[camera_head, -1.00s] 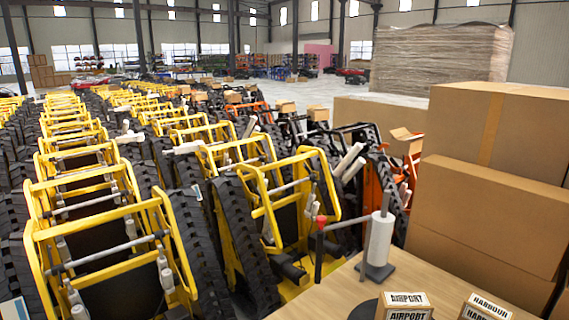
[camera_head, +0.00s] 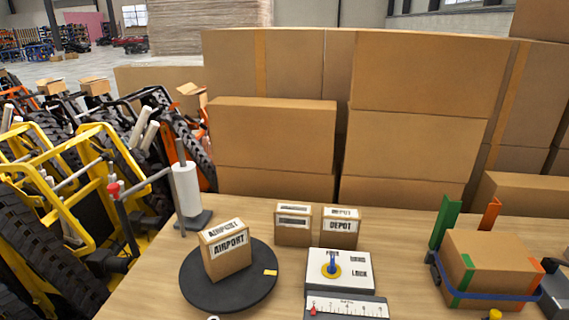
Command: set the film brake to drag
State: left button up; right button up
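The film brake (camera_head: 318,284) is a white plate on the wooden table, low in the middle of the head view. Words stand around the lever: one at the top, partly covered and seemingly FREE, then DRAG at upper right and LOCK at right. The lever points up, toward the top word. A white film roll (camera_head: 187,188) stands upright on a dark holder at the table's left. Neither of my grippers is in view.
A dark round turntable (camera_head: 205,292) bears an AIRPORT box (camera_head: 227,252). Two small label boxes, one reading DEPOT (camera_head: 340,230), stand behind the brake. A scale with a red pointer (camera_head: 345,309) lies in front. A strapped carton (camera_head: 492,262) stands right. Large cartons (camera_head: 270,135) wall the back.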

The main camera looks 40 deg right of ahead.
aim_at(332, 269)
jog(key=z, duration=1.7)
jog(key=k+j+z, duration=0.2)
jog(key=z, duration=0.3)
